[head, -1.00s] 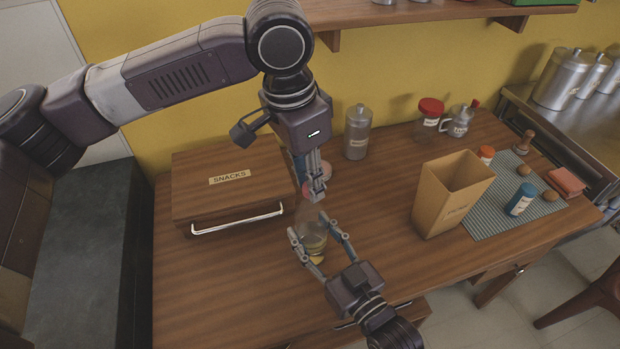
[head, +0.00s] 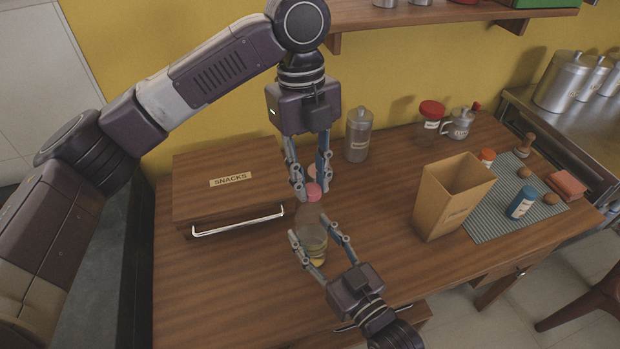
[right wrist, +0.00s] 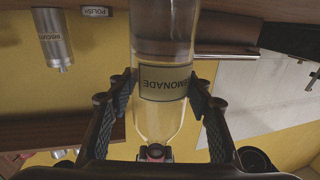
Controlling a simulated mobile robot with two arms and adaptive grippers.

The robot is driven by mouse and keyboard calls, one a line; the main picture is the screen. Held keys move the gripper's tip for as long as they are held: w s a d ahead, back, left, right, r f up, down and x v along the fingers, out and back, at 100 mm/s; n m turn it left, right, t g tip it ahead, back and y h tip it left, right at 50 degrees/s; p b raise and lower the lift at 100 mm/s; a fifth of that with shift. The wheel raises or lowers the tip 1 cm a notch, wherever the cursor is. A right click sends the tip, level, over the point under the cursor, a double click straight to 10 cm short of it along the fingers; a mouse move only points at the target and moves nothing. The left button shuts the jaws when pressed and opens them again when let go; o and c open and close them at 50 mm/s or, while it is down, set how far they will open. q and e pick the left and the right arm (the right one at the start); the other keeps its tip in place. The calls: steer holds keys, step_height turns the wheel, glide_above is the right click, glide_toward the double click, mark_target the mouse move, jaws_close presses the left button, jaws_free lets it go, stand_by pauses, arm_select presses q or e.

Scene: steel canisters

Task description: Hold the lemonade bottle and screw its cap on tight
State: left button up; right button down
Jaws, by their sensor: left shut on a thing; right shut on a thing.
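The clear lemonade bottle (head: 314,243) stands on the wooden table in the head view. Its "LEMONADE" label reads upside down in the right wrist view (right wrist: 164,83). My right gripper (head: 308,228) is shut on the bottle's body, one finger on each side. The pink cap (head: 313,194) is at the bottle's top, with my left gripper (head: 313,190) shut on it from above. The cap also shows at the neck end in the right wrist view (right wrist: 155,151). The thread is hidden, so I cannot tell how tightly the cap sits.
A wooden snacks box (head: 225,185) stands close on the left. A steel canister (head: 358,135) is behind, and an open tan box (head: 452,195) is to the right. A mat (head: 485,225) with small items lies further right. The table's front is clear.

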arm_select(q)
steer(key=m, duration=0.5)
steer(key=shift+d+y, duration=0.1)
steer(key=shift+y, duration=0.3)
steer(key=m, duration=0.3)
steer(key=shift+m, duration=0.3)
steer(key=m, duration=0.3)
steer(key=shift+d+y, duration=0.15)
steer(key=shift+y, duration=0.25)
steer(key=m, duration=0.5)
steer(key=shift+t+y, duration=0.3)
steer(key=o, duration=0.7)
steer(key=shift+c, duration=0.2)
steer(key=shift+s+r, duration=0.1)
steer(key=shift+r, duration=2.15)
